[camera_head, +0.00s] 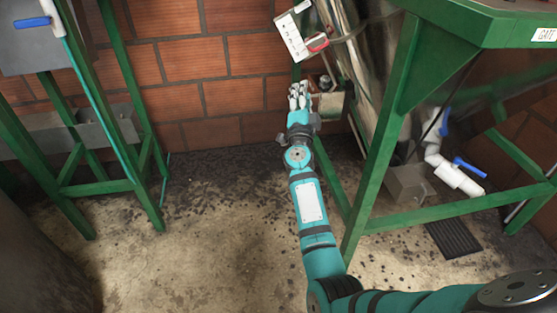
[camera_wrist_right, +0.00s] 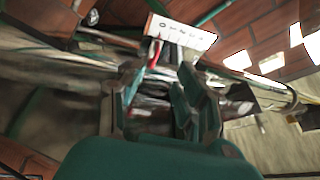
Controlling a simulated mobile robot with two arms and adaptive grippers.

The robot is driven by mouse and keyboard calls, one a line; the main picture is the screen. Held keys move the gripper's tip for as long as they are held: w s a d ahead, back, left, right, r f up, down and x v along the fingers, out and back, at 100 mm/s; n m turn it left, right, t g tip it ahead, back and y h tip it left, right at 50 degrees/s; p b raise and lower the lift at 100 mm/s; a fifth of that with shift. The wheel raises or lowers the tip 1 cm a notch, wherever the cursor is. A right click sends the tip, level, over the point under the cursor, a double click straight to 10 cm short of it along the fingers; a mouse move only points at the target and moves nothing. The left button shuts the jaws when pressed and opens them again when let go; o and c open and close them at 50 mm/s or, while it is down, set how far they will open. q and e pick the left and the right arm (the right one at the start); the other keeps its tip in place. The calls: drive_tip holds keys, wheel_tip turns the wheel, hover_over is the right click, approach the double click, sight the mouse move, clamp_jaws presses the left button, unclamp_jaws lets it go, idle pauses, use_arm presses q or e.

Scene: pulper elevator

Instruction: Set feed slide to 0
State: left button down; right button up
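A white scale plate (camera_head: 290,37) with dark markings is mounted on the machine near the brick wall. A red handle (camera_head: 318,43) sits just right of it; I take this to be the feed slide's handle. My right gripper (camera_head: 299,90) is below the plate and handle, apart from them. In the right wrist view the plate (camera_wrist_right: 180,33) shows beyond the fingers, with a red part (camera_wrist_right: 153,54) below its left end. The right gripper's fingers (camera_wrist_right: 165,88) stand apart with nothing held between them. The slide's exact setting is too small to read. My left gripper is out of view.
A green frame leg (camera_head: 378,130) stands right of my right arm. A metal box (camera_head: 330,108) is close beside the gripper. White pipes with blue valves (camera_head: 468,168) are at the right. Another green stand (camera_head: 125,90) is at the left. The floor between is clear.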

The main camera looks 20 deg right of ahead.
drive_tip(key=s+a+f+n+g+y+p, duration=0.1)
drive_tip(key=a+f+n+y+p, duration=0.2)
drive_tip(key=f, duration=0.5)
drive_tip(key=s+a+f+n+g+y+p, duration=0.1)
drive_tip(key=a+f+n+y+p, duration=0.3)
drive_tip(key=f, duration=0.5)
drive_tip(key=shift+s+a+f+n, duration=0.3)
drive_tip(key=shift+s+a+n, duration=0.35)
drive_tip(key=shift+a+n, duration=0.4)
drive_tip(key=shift+c, duration=0.2)
